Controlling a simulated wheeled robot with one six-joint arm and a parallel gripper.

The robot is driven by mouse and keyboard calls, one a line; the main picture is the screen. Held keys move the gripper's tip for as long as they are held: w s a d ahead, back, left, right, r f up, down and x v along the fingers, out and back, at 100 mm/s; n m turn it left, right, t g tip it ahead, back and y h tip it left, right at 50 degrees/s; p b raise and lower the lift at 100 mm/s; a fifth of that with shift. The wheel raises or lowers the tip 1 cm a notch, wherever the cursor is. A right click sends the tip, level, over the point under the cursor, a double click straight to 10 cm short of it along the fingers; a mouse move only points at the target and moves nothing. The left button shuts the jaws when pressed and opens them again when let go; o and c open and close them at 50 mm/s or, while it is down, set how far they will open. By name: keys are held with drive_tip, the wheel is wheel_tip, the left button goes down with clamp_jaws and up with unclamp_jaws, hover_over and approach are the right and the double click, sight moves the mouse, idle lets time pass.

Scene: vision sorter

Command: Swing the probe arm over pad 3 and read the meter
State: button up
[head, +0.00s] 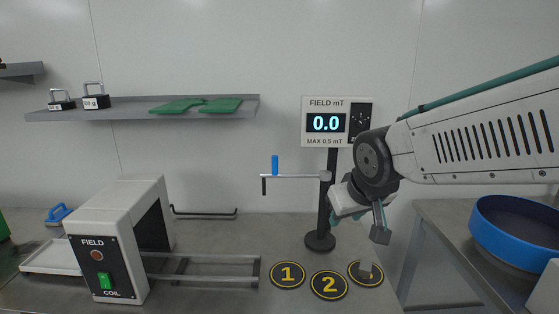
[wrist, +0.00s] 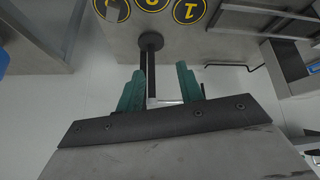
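The probe arm (head: 297,176) reaches left from the black post (head: 332,205). It has an upright blue handle (head: 275,165) and a dark tip (head: 264,186) hanging at its left end, left of pad 1 (head: 287,274). Pad 2 (head: 328,285) lies beside it. Pad 3 (head: 355,279) is partly hidden by part of my arm. The meter (head: 326,123) reads 0.0 and is marked MAX 0.5 mT. My gripper (wrist: 160,90) is open and empty, its green fingers apart. In the wrist view the post (wrist: 150,65) shows beyond them. In the head view my gripper is right of the post.
A field coil (head: 105,240) with a green switch and a rail (head: 205,256) stands left of the pads. A blue round tray (head: 490,245) sits on the right bench. A wall shelf (head: 130,112) holds weights and green pieces. The bench front before the rail is mostly clear.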

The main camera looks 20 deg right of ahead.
drive_tip(key=w+n+t+y, duration=0.1)
drive_tip(key=w+t, duration=0.5)
drive_tip(key=w, duration=0.9)
drive_tip(key=n+t+y, duration=0.2)
drive_tip(key=t+y, duration=0.3)
approach(276, 162)
drive_tip(key=w, duration=0.3)
drive_tip(key=x, duration=0.8)
drive_tip(key=shift+a, duration=0.3)
drive_tip(key=shift+c, duration=0.4)
clamp_jaws()
drive_tip(key=shift+s, duration=0.1)
